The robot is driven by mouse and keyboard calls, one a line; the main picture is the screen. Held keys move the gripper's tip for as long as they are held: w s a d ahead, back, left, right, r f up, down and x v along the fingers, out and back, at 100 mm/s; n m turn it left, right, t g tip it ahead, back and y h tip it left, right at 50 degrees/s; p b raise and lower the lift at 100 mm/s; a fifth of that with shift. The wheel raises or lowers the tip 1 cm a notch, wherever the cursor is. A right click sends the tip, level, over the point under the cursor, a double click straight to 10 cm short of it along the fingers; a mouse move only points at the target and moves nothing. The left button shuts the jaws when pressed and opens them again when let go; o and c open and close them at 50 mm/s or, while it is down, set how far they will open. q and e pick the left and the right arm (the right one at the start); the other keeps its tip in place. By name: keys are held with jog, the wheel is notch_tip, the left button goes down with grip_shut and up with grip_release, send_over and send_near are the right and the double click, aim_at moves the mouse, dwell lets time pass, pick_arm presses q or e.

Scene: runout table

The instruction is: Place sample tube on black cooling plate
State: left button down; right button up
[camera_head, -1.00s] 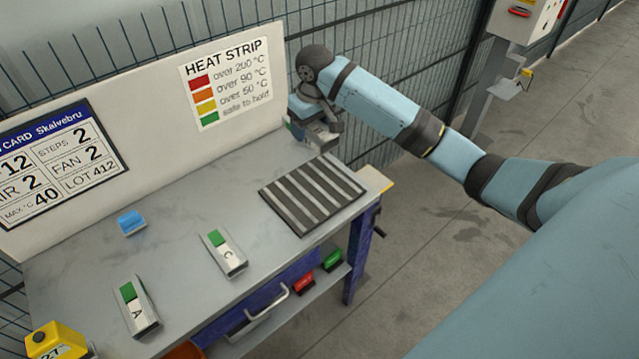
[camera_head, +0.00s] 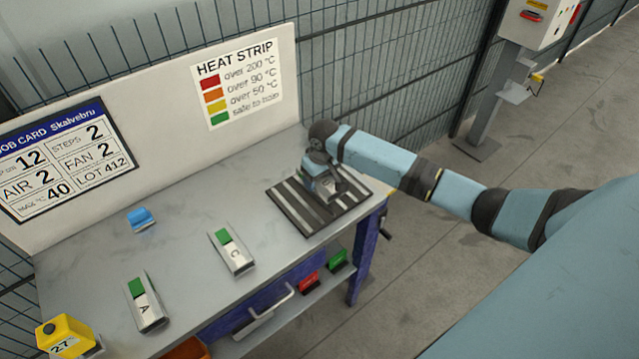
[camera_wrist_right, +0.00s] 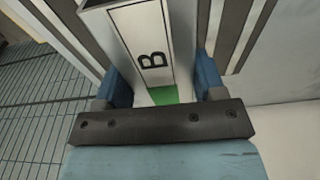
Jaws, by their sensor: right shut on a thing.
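The sample tube marked B (camera_wrist_right: 150,45) is a grey square profile with a green patch at its near end. My right gripper (camera_head: 325,187) is shut on it, with one blue finger on each side in the right wrist view (camera_wrist_right: 164,82). The black cooling plate (camera_head: 290,209), with light stripes, lies at the table's right end. The gripper and tube are over its middle and hide part of it. I cannot tell whether the tube touches the plate. My left gripper is not in view.
Tubes marked C (camera_head: 233,252) and A (camera_head: 146,305) lie on the grey table (camera_head: 190,225), both with green patches. A white backboard (camera_head: 180,90) and wire fence stand behind.

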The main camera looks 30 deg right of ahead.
aim_at(320, 185)
jog(key=shift+f, duration=1.45)
jog(key=o, duration=1)
jog(key=shift+f, duration=0.15)
jog(key=r, duration=0.4)
jog(key=s+r, duration=0.1)
jog(key=r, duration=0.7)
jog(key=shift+s+r, duration=0.15)
jog(key=shift+s, duration=0.1)
